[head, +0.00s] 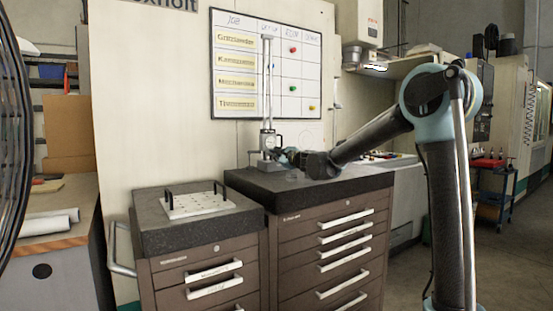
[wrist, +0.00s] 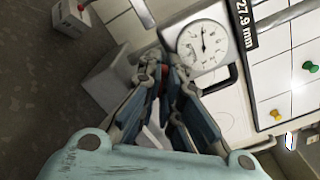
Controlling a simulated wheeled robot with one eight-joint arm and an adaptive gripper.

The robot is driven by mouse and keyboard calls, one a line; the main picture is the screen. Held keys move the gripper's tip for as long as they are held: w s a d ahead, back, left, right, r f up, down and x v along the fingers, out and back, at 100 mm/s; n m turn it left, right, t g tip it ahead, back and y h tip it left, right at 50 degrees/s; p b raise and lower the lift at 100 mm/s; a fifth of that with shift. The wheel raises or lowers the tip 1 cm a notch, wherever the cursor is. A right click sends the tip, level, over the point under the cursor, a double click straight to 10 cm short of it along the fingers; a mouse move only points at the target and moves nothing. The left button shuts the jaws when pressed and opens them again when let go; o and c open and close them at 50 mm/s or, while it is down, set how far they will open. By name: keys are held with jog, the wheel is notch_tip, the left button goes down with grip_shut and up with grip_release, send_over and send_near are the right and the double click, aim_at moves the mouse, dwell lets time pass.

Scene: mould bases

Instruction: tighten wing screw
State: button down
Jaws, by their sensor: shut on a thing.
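A tall measuring stand (head: 266,85) with an upright column and a block base (head: 270,165) stands on the dark top of the larger drawer cabinet. Its round white dial (wrist: 203,46) with a black needle faces the wrist camera, just beyond my fingertips. My gripper (wrist: 170,72) is closed at the stand beside the dial; in the head view my gripper (head: 290,155) reaches it from the right. The fingertips are shut on the wing screw, which they almost wholly hide. A small red patch shows between the fingers; I cannot tell what it belongs to.
The larger cabinet (head: 325,250) has a free dark top around the stand. A lower cabinet (head: 200,270) at left carries a white perforated plate (head: 195,206) with black handles. A whiteboard (head: 268,65) hangs close behind the stand.

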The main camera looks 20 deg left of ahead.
jog(key=m, duration=0.9)
jog(key=shift+m, duration=0.4)
jog(key=c, duration=1.9)
grip_release()
jog(key=shift+w, duration=0.1)
jog(key=shift+v, duration=3)
